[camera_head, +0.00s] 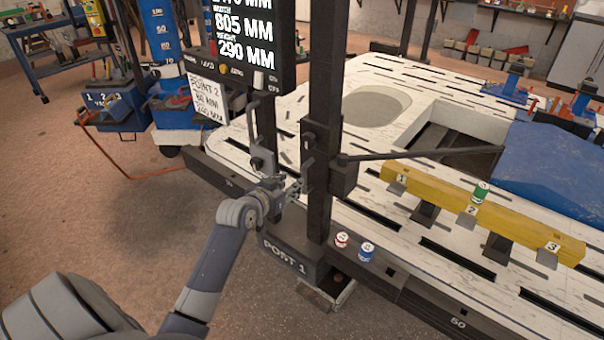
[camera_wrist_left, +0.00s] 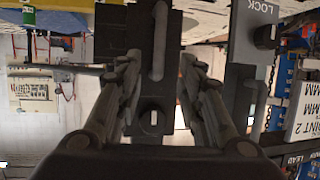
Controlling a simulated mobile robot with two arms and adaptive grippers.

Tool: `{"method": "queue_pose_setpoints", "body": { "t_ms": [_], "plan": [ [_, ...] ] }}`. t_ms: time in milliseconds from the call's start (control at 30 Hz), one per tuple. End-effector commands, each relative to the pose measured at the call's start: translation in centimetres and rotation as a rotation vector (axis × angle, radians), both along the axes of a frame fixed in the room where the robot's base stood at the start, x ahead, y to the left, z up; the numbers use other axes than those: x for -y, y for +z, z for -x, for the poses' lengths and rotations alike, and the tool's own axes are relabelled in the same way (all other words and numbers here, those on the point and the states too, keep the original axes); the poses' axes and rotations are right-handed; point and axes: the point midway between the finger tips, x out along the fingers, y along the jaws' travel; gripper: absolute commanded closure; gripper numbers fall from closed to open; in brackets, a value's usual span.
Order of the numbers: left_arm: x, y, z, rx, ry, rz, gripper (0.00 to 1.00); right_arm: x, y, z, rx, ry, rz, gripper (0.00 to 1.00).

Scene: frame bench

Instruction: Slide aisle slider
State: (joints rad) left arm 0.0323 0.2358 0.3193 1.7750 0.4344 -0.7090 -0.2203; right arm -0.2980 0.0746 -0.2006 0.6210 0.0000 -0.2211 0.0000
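The measuring frame has two dark upright posts; a black slider block (camera_head: 343,173) sits on the nearer post (camera_head: 325,90), with a long thin pointer arm (camera_head: 420,154) reaching right over the bench. A grey bar handle (camera_head: 308,172) is on this post's left side. In the left wrist view, which looks upside down, the open fingers (camera_wrist_left: 160,65) stand on either side of a dark block with a bar handle (camera_wrist_left: 159,40). I cannot tell whether they touch it. My right gripper is out of view.
A yellow numbered beam (camera_head: 420,192) carries a green can (camera_head: 481,191). A red-and-white can (camera_head: 341,240) and a blue can (camera_head: 366,251) stand by the post foot. A display (camera_head: 240,45) hangs behind my gripper.

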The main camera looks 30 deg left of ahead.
Motion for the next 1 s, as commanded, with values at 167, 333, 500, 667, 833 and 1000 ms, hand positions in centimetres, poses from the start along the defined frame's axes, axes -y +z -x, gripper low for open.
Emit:
{"method": "queue_pose_setpoints", "body": {
  "t_ms": [167, 333, 500, 667, 833, 1000],
  "plan": [
    [-0.2, -0.8, -1.9, -0.001, 0.001, 0.003, 0.65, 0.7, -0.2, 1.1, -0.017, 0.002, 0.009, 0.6],
    [-0.5, -1.9, -4.2, -0.002, 0.001, 0.002, 0.65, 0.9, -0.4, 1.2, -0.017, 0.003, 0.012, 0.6],
    [-0.8, -2.8, -6.5, -0.002, 0.002, 0.002, 0.65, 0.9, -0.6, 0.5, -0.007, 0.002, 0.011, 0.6],
    [-1.0, -3.6, -8.2, -0.002, 0.001, 0.002, 0.65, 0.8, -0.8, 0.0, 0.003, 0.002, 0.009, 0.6],
    [-1.1, -4.0, -9.2, -0.003, 0.0, 0.001, 0.65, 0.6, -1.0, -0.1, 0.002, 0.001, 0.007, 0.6],
    [-1.1, -4.1, -9.6, -0.002, 0.001, 0.0, 0.65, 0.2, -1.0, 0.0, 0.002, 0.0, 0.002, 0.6]
  ]
}}
